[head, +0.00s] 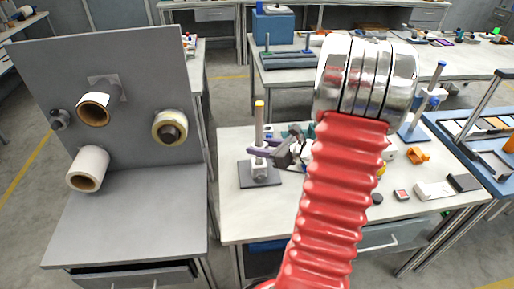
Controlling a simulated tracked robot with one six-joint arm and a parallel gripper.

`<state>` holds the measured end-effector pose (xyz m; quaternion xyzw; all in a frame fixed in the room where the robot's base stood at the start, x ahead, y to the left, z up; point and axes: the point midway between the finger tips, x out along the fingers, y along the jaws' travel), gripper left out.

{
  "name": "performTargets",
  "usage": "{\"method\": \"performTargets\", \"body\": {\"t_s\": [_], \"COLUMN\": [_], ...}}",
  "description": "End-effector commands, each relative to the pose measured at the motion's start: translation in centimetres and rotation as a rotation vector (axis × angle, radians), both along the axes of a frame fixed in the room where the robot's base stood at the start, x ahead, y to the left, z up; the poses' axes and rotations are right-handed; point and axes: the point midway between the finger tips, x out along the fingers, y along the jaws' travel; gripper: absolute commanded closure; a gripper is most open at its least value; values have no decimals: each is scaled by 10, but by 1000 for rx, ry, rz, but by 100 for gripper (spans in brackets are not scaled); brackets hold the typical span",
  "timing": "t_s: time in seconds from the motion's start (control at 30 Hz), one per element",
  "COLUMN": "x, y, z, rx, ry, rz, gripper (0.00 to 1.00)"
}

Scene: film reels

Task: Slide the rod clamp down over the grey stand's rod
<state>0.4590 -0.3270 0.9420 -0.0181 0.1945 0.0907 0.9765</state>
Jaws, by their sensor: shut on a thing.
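The grey stand has a dark grey base plate (245,181) and a pale upright rod (259,120) with an orange tip, on the left part of the white table. The rod clamp (261,170) appears as a small pale grey block low at the rod, just above the base. The fingers partly cover the clamp and the rod. I cannot tell whether the clamp touches the base.
My red arm hides the middle of the white table (232,217). Small items, including an orange part (419,155), lie to the right. A blue-based stand (410,133) stands at the back right. A grey panel (140,60) with several rolls is at the left. The table's front left is clear.

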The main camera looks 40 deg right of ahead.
Motion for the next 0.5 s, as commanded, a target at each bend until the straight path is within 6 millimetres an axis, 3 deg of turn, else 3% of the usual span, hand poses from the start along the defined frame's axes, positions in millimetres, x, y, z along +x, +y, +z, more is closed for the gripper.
{"method": "performTargets", "body": {"t_s": [0.5], "x": [0], "y": [0], "z": [-13], "rx": [1], "ry": [-1], "rz": [0], "gripper": [93]}}
